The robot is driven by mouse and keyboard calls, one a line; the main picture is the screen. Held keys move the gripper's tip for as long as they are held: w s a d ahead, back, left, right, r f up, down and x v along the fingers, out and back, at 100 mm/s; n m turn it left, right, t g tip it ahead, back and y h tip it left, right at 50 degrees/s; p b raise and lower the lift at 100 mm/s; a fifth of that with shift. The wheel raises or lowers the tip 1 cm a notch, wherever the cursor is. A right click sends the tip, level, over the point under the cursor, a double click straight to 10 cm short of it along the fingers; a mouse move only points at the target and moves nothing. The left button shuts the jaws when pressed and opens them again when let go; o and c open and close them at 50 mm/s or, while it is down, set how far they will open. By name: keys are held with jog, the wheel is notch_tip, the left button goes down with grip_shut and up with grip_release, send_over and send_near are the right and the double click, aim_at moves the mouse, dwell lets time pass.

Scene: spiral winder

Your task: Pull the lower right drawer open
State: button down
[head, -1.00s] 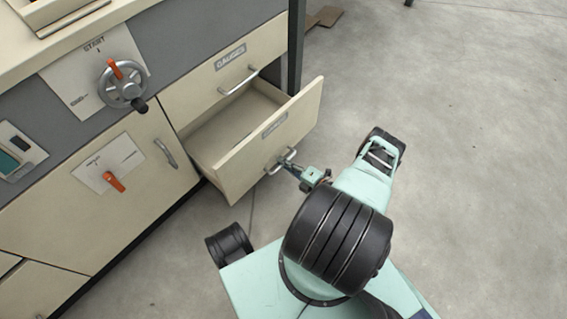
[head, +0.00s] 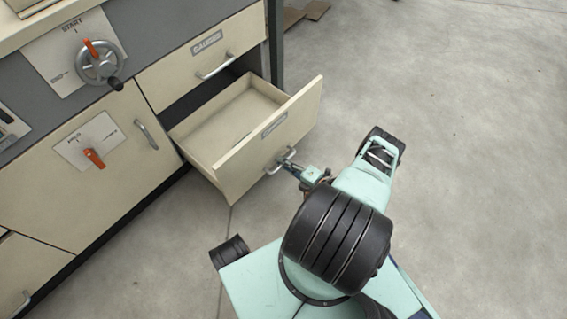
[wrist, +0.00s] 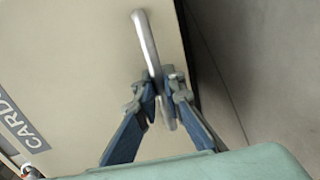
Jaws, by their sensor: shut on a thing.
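The lower right drawer (head: 240,160) is cream with a grey label and stands well out from the cabinet in the head view. Its inside shows empty. Its bar handle (head: 280,161) is on the front panel; it also shows in the wrist view (wrist: 146,38). My gripper (head: 293,167) is at the handle. In the wrist view my gripper (wrist: 161,92) has its two blue-grey fingers shut around the handle bar, near its lower part. The drawer label reading "CARD…" (wrist: 22,128) is partly cut off at the left of the wrist view.
A shut upper drawer (head: 203,56) labelled "GAUGES" is above the open one. To its left are a door with a handle (head: 146,134), an orange lever (head: 94,158) and a handwheel (head: 99,66). Bare concrete floor (head: 470,140) lies to the right.

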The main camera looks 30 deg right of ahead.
dwell(0.4)
jog(key=c, duration=2)
grip_release()
jog(key=shift+c, duration=0.2)
jog(key=shift+r, duration=0.1)
